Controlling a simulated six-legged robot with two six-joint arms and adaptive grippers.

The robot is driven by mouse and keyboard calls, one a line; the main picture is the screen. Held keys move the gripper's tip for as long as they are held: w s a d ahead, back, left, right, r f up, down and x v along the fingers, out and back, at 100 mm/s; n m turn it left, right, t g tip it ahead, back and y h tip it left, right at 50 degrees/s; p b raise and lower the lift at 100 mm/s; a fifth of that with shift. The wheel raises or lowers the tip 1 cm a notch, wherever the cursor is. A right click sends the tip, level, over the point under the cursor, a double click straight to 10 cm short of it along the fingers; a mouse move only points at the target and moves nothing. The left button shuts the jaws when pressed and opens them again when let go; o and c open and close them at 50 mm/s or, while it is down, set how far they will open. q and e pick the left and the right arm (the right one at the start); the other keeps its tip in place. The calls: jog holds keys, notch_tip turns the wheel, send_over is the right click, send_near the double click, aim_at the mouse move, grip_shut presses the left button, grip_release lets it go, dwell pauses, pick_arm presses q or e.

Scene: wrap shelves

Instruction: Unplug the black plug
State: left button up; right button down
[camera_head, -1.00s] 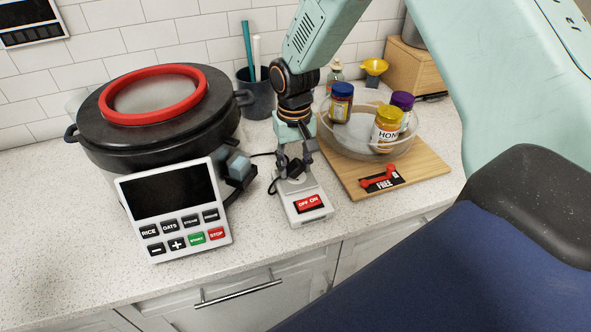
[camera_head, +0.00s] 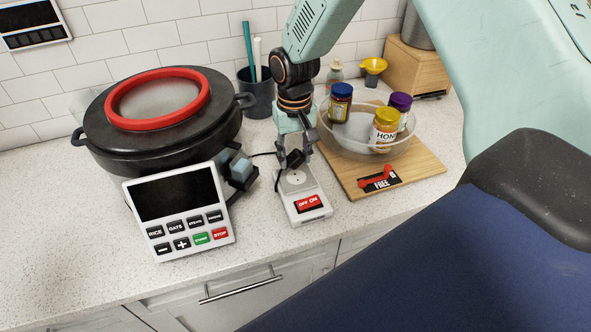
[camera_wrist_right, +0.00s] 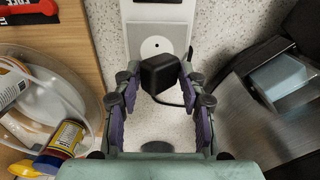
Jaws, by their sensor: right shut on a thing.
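The black plug (camera_head: 296,157) is held between the fingers of my right gripper (camera_head: 294,160). In the right wrist view the plug (camera_wrist_right: 161,74) sits between the two purple-padded fingertips of the gripper (camera_wrist_right: 160,82). The white power strip (camera_head: 307,207) with a red OFF/ON switch lies on the counter below. Its round socket (camera_head: 296,178) shows uncovered in the head view, and the wrist view shows the socket face (camera_wrist_right: 155,46) beside the plug. The plug appears apart from the socket. A dark cord runs from the plug. My left gripper is not in view.
A black cooker with a red ring (camera_head: 160,150) and a button panel (camera_head: 180,212) stand at the left. A glass bowl with jars (camera_head: 362,142) sits on a wooden board (camera_head: 410,172) at the right. A dark cup (camera_head: 257,97) stands behind.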

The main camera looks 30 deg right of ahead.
jog(key=shift+w+r+p, duration=0.15)
jog(key=shift+r+p, duration=0.35)
jog(key=shift+r, duration=0.35)
jog(key=shift+s, duration=0.2)
